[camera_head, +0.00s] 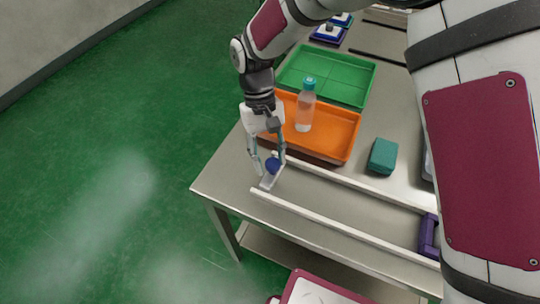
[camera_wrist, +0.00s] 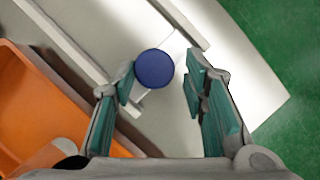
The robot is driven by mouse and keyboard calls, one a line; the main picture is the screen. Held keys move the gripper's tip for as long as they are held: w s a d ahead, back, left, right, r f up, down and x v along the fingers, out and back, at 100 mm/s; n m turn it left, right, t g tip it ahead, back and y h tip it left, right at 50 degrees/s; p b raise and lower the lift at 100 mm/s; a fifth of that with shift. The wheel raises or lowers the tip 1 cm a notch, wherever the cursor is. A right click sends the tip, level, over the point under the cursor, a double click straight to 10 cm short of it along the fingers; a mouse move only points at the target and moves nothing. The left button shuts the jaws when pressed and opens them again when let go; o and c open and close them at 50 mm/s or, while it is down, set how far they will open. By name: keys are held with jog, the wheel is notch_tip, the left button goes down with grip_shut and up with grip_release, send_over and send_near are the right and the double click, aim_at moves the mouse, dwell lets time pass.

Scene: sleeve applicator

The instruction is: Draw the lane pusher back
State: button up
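The lane pusher shows as a pale plate (camera_head: 268,182) with a round dark blue knob (camera_head: 272,166), at the left end of the lane between two white rails. In the wrist view the knob (camera_wrist: 154,69) appears between my fingertips. My gripper (camera_head: 267,163) points down over this end. In the wrist view my gripper (camera_wrist: 160,88) is open, with teal pads either side of the knob. The left finger looks close to the knob, and a clear gap shows on the right. I cannot tell whether the left pad touches it.
The rails (camera_head: 340,227) run right to a purple block (camera_head: 428,236). An orange tray (camera_head: 335,137) with a clear bottle (camera_head: 305,108) stands behind the lane, beside a green tray (camera_head: 330,77). A teal block (camera_head: 382,156) lies behind the lane. The table's left edge is near the pusher.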

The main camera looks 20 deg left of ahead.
jog(key=v, duration=1.2)
dwell(0.3)
